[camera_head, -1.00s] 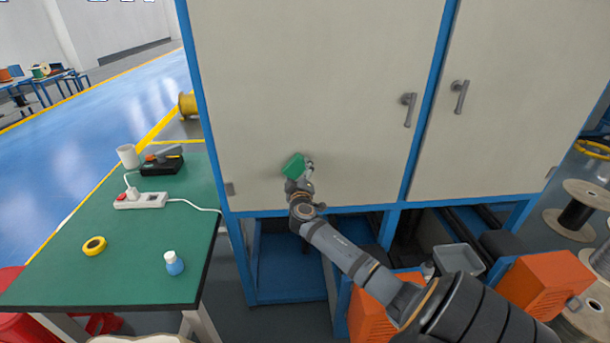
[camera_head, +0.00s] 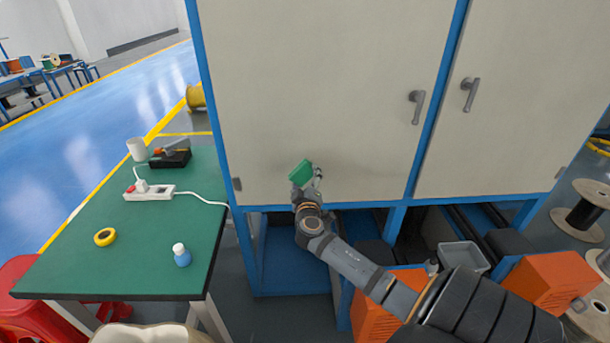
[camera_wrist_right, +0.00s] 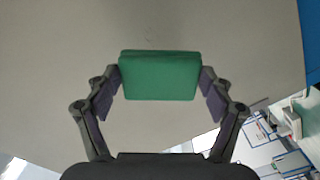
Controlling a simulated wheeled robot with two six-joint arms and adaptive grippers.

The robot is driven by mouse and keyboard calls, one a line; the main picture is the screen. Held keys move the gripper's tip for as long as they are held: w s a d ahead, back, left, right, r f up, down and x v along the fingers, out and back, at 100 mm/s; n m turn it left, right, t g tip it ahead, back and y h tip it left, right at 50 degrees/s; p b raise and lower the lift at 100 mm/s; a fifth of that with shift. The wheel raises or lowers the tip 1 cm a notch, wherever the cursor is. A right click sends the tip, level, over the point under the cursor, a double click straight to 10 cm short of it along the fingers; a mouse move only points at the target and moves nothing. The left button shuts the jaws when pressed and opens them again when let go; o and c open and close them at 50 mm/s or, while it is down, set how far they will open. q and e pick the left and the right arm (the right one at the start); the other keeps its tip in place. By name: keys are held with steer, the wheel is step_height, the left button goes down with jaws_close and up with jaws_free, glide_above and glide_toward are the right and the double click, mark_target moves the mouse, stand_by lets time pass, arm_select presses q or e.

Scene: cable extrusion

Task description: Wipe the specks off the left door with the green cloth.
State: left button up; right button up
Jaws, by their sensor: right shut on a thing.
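The green cloth (camera_head: 301,173) is a folded block at the lower part of the left door (camera_head: 320,90). My right gripper (camera_head: 309,184) is shut on it from below. In the right wrist view the cloth (camera_wrist_right: 160,75) sits between the two fingers of the gripper (camera_wrist_right: 160,82), with the beige door behind it. I cannot tell whether the cloth touches the door. A faint grey smudge shows on the door around and to the right of the cloth; single specks are too small to make out. My left gripper is not in view.
A green table (camera_head: 140,240) on the left bears a power strip (camera_head: 150,192), yellow tape (camera_head: 105,237), a small bottle (camera_head: 181,255) and a mug (camera_head: 137,149). The left door's handle (camera_head: 417,106) sticks out. Orange boxes (camera_head: 548,283) stand below the cabinet.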

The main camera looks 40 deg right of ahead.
steer(key=shift+v, duration=1.55)
steer(key=shift+d, duration=0.15)
